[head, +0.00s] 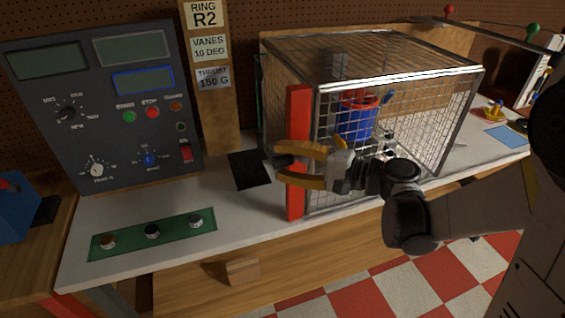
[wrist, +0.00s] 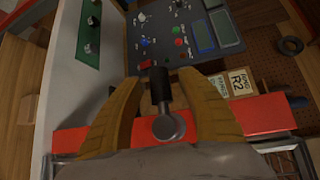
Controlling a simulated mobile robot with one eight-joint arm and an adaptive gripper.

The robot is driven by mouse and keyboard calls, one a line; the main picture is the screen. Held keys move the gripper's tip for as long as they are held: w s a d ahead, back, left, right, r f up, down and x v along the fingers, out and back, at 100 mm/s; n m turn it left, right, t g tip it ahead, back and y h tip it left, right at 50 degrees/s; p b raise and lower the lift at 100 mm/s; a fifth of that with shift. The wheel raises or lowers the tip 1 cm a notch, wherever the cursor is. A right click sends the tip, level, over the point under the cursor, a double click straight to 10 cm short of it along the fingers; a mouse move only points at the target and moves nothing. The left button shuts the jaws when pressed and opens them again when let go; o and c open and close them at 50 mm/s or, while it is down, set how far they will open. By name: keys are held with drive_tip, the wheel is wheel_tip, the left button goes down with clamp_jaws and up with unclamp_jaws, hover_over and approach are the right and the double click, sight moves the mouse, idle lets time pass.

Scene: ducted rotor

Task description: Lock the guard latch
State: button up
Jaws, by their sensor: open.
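The wire-mesh guard (head: 445,120) stands on the bench with a red upright post (head: 298,105) at its front left corner. In the wrist view the red post (wrist: 265,113) runs across behind my fingers. The guard latch (wrist: 161,90) is a black handle on a round grey pivot, set on the red post. My gripper (head: 281,163) is in front of the post. Its two tan fingers are open, one on each side of the latch handle, with visible gaps in the wrist view (wrist: 160,82). In the head view the latch is hidden by my gripper.
A blue rotor duct with a red rim (head: 355,122) is inside the guard. A grey control panel (head: 105,110) stands at the left. A green strip with knobs (head: 152,234) lies at the front left.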

drive_tip(key=shift+a, duration=0.1)
clamp_jaws()
drive_tip(key=shift+p, duration=0.3)
drive_tip(key=shift+f+n+h+p, duration=0.55)
drive_tip(key=shift+n+h+p, duration=0.35)
drive_tip(key=shift+h, duration=0.3)
drive_tip(key=w+d+f+n+t+h+p, duration=0.1)
drive_tip(key=d+f+n+h, duration=0.3)
drive_tip(key=h, duration=0.7)
drive_tip(key=shift+w+d+n+p, duration=0.25)
drive_tip(key=shift+d+n+p, duration=0.4)
drive_tip(key=shift+n, duration=0.55)
drive_tip(key=shift+f, duration=0.1)
